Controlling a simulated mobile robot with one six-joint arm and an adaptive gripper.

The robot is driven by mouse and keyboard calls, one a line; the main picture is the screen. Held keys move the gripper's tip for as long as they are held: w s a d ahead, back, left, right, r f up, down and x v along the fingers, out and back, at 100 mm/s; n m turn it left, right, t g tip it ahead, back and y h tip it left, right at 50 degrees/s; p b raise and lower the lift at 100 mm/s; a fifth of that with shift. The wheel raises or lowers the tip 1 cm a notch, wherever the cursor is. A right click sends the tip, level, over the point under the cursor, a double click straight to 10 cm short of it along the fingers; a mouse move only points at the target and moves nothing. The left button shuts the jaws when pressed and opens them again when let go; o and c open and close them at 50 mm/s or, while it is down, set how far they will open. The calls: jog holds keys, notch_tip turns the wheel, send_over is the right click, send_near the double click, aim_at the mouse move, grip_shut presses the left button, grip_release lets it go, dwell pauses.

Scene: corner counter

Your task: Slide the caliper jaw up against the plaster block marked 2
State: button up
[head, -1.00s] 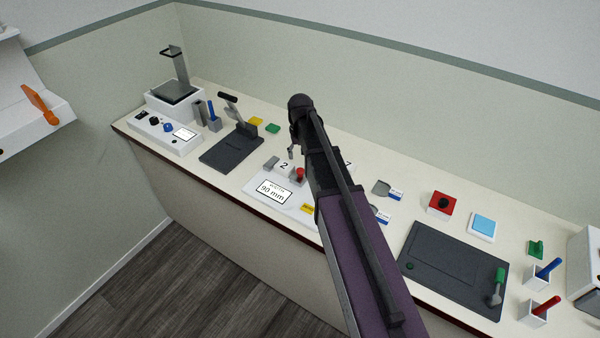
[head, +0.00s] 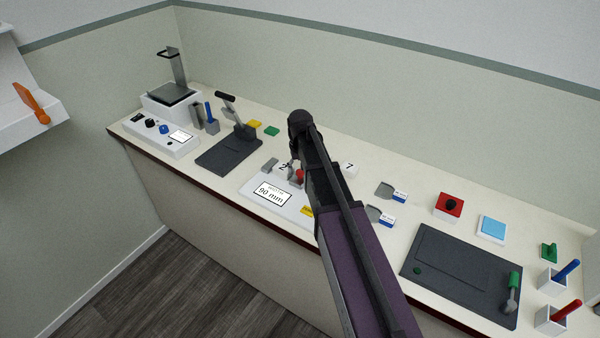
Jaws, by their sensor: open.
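The caliper (head: 248,189) is a white base on the counter; its display (head: 271,194) reads 90 mm. A grey jaw (head: 269,165) stands at its left. The white plaster block marked 2 (head: 283,167) is just right of that jaw; I cannot tell whether they touch. The sliding jaw, with a red knob (head: 299,175), is right of the block and partly hidden by my arm. My gripper (head: 291,171) is open, its visible grey fingertip low between the block and the red knob. Whether it touches the knob is unclear.
A plaster block marked 7 (head: 349,170) stands right of my arm. A dark plate with a lever (head: 228,155) is left of the caliper. Grey pieces with blue-white labels (head: 385,189) and a dark panel (head: 461,270) lie to the right. A wall runs behind.

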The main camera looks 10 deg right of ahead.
jog(key=shift+f, duration=0.1)
jog(key=c, duration=0.9)
jog(key=shift+o, duration=0.2)
jog(key=shift+w+a, duration=0.3)
jog(key=shift+w, duration=0.05)
jog(key=o, duration=0.9)
jog(key=shift+c, duration=0.2)
jog(key=shift+s+d, duration=0.1)
jog(key=shift+s, duration=0.05)
